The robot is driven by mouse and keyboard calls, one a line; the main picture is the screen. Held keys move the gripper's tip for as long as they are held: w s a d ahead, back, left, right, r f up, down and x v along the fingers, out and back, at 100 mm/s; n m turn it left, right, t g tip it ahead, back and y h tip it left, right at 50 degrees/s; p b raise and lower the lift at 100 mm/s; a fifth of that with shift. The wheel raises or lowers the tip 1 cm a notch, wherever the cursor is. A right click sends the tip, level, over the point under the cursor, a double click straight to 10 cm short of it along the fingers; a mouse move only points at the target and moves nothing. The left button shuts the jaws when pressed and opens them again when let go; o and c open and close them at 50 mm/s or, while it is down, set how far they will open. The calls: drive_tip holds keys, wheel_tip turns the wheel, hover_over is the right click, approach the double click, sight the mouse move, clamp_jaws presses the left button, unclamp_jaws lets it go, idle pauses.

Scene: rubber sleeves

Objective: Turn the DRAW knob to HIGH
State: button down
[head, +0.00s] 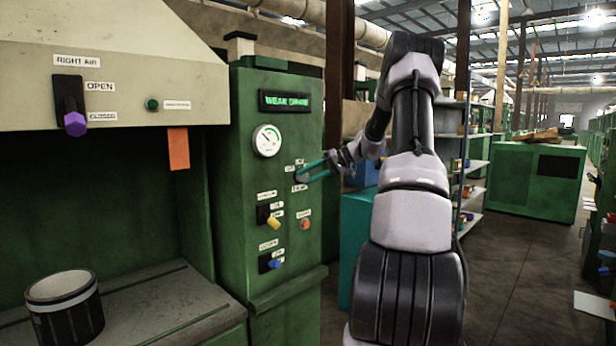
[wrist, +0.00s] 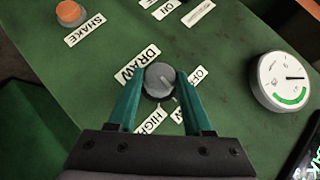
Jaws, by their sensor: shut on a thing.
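The DRAW knob (wrist: 160,77) is a round grey knob on the green panel, in the middle of the wrist view. The DRAW label (wrist: 138,66) is beside it and the HIGH label (wrist: 150,121) is below it in that view. Another label, partly hidden, lies by the right finger. My gripper (wrist: 161,82) has its two teal fingers on either side of the knob, shut on it. I cannot read the knob's setting clearly.
The green cabinet (head: 245,190) carries a round gauge (head: 267,140) and a lit display (head: 284,101) that seems to read WEAK DRAW. Below are a yellow-handled switch (head: 273,223), an orange button (head: 305,224) and a blue-handled switch (head: 274,264). A dark-and-white cylinder (head: 65,305) stands at left.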

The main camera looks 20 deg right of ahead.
drive_tip(key=m+y, duration=0.1)
drive_tip(key=y, duration=0.1)
drive_tip(key=m+y, duration=0.1)
drive_tip(key=shift+d+f+m, duration=0.2)
drive_tip(key=shift+f+m, duration=0.05)
drive_tip(key=shift+m, duration=0.05)
drive_tip(key=shift+f+m+t+y, duration=0.15)
drive_tip(key=shift+m+t+y, duration=0.25)
drive_tip(key=shift+m+y, duration=0.8)
drive_tip(key=shift+y, duration=0.3)
drive_tip(key=shift+c, duration=1.6)
unclamp_jaws()
drive_tip(key=v, duration=1)
drive_tip(key=shift+d, duration=0.35)
drive_tip(key=shift+s, duration=0.2)
